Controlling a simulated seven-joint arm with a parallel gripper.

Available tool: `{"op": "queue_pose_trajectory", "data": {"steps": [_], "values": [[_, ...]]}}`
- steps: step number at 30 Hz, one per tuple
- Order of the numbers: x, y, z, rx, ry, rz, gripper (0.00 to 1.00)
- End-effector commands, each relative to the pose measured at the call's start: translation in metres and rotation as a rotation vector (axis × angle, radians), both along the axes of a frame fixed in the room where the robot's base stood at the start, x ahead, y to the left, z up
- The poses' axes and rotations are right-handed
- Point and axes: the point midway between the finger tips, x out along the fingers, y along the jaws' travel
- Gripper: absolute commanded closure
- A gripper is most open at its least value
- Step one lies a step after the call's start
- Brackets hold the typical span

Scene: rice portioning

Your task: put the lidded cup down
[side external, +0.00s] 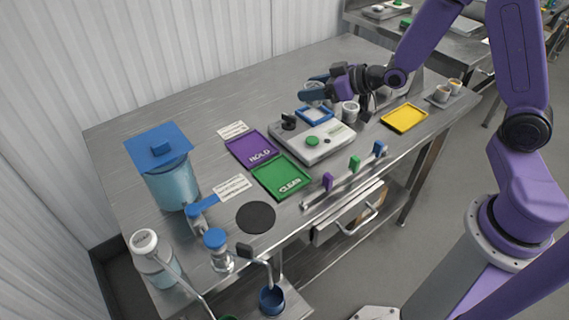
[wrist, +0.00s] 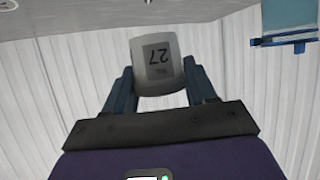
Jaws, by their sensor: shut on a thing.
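My gripper (side external: 313,90) reaches in from the right at the back of the table, with its blue fingers pointing left. It is shut on a small grey cup (wrist: 158,66), held between the two fingers in the wrist view. The cup's label reads 27 and appears upside down in that picture. In the side view the cup is mostly hidden by the fingers, near the blue-framed square (side external: 315,114) on the pale station (side external: 325,143). I cannot tell its height above the surface or see its lid clearly.
Another pale cup (side external: 350,111) stands just right of the blue square. A yellow tray (side external: 405,118) and two cups on a small mat (side external: 441,94) lie further right. Purple HOLD (side external: 251,150) and green CLEAN (side external: 282,178) trays lie left. The back-left tabletop is clear.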

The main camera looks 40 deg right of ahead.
Motion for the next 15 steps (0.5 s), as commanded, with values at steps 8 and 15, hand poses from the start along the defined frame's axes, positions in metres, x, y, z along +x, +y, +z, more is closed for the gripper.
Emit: {"op": "queue_pose_trajectory", "data": {"steps": [8,15], "values": [[-0.084,0.059,0.003,0.001,0.001,0.298,0.75],[-0.139,0.085,0.005,0.007,0.006,0.471,0.75]]}}
